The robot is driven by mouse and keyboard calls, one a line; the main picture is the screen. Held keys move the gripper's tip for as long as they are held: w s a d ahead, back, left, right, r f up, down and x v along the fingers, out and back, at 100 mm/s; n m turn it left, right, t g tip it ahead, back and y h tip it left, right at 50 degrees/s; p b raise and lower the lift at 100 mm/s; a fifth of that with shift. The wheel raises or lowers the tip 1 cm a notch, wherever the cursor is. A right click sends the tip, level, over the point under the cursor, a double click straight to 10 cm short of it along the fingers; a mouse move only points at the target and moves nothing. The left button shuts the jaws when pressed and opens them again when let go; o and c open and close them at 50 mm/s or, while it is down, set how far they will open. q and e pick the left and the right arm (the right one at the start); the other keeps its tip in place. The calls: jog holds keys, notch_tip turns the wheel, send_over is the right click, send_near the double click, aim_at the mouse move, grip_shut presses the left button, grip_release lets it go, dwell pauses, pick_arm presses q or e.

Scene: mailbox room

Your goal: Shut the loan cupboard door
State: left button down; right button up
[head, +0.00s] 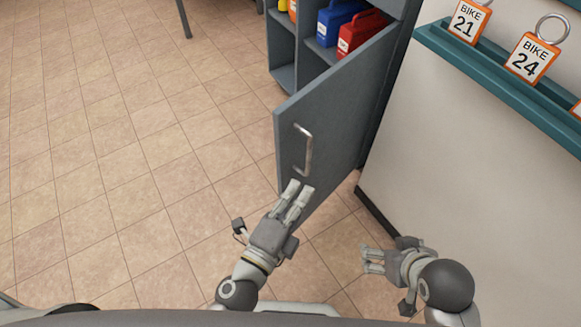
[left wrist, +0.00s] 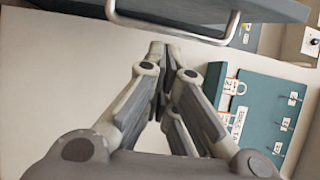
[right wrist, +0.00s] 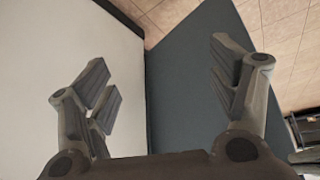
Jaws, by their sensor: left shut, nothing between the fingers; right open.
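The loan cupboard door (head: 335,115) is a grey-blue panel standing open, swung out from the cupboard (head: 283,45). Its metal bar handle (head: 304,150) faces me in the head view and shows at the top of the left wrist view (left wrist: 170,32). My left gripper (head: 298,192) is shut and empty, its fingertips just below the handle in the head view; I cannot tell whether they touch the door. My right gripper (head: 366,259) is open and empty, lower right of the door near the white wall. The door panel fills the middle of the right wrist view (right wrist: 190,85).
Blue (head: 338,22) and red (head: 360,32) cases stand on the cupboard shelf. A teal ledge (head: 480,75) with bike tags (head: 530,58) runs along the white wall (head: 440,150) at right.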

pick_arm(q)
jog(key=shift+w+a+p, duration=0.3)
jog(key=shift+w, duration=0.6)
jog(key=shift+w+a+p, duration=0.3)
jog(key=shift+w, duration=0.55)
jog(key=shift+w+a+p, duration=0.3)
jog(key=shift+w, duration=0.6)
pick_arm(e)
jog(key=shift+s+d+r+g+h, duration=0.1)
jog(key=shift+s+d+g, duration=0.2)
jog(key=shift+s, duration=0.4)
jog(key=shift+s+d+r+g+h, duration=0.1)
jog(key=shift+s+g, duration=0.35)
jog(key=shift+s, duration=0.25)
jog(key=shift+s+d+g+h, duration=0.1)
jog(key=shift+s+d+g, duration=0.2)
jog(key=shift+s, duration=0.4)
pick_arm(q)
jog(key=shift+a, duration=0.1)
pick_arm(e)
jog(key=shift+a, duration=0.1)
